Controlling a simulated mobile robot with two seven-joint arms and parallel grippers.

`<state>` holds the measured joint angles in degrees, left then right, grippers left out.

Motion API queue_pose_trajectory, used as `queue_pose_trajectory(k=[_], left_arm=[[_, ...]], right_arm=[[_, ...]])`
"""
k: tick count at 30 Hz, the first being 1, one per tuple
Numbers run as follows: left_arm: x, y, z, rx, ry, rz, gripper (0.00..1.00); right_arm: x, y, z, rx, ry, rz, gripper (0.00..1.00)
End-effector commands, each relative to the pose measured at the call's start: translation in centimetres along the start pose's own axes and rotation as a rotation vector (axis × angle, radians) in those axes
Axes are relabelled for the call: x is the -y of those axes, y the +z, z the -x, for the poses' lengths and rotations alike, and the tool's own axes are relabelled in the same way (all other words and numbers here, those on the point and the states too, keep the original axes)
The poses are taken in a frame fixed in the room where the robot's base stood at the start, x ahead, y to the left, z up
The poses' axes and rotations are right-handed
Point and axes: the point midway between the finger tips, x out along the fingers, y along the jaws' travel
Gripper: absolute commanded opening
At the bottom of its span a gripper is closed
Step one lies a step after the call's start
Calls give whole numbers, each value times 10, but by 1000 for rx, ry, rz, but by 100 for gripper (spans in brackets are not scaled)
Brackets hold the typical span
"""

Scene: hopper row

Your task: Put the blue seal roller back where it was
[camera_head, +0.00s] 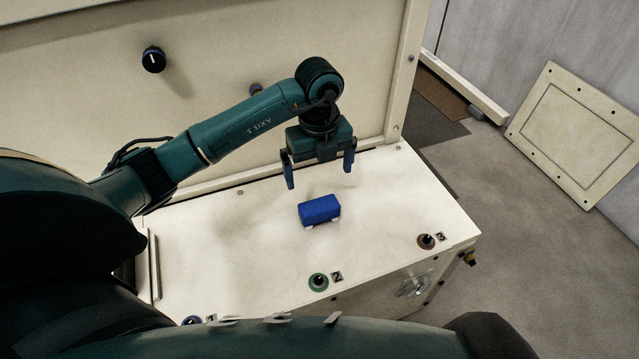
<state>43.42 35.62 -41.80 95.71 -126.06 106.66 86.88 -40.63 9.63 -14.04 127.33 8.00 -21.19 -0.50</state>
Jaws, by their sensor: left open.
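The blue seal roller (320,210) is a short blue block-like piece with small pale bits at its underside. It lies on the cream top of the hopper cabinet (230,235), a little right of the middle. My left gripper (320,180) is above and just behind the roller, pointing down, with its two fingers spread apart and nothing between them. It does not touch the roller. My right gripper is not in view.
Numbered round fittings stand along the cabinet's front edge: green ring 2 (318,281), brown ring 3 (426,241), and 1 (192,321) partly hidden. A black knob (153,59) sits on the upright back panel. A framed panel (578,135) lies at right. The cabinet top around the roller is clear.

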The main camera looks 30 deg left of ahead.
Motion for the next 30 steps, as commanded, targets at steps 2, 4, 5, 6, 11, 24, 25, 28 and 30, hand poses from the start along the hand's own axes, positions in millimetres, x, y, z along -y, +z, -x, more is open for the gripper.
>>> queue_pose_trajectory(k=[2, 4, 5, 6, 11, 24, 25, 28, 30], left_arm=[[3, -8, 0, -28, -17, -22, 100], [10, -30, -9, -102, -66, -78, 100], [14, -44, -14, -152, -99, -113, 100], [21, -68, -20, -235, -160, -166, 100], [51, -195, -9, -692, -597, -332, 100], [48, -185, 81, -1152, -1646, 813, 100], [42, -175, 70, -1127, -1639, 942, 100], [14, -157, 22, -1025, -1529, 1330, 100], [-7, -157, -11, -960, -1403, 1535, 100]], right_arm=[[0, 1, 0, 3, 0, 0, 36], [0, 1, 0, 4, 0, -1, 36], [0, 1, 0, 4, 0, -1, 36], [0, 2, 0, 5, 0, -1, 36], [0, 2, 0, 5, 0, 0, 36], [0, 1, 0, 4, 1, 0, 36], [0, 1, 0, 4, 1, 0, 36], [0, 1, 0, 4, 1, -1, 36], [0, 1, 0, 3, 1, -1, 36]])
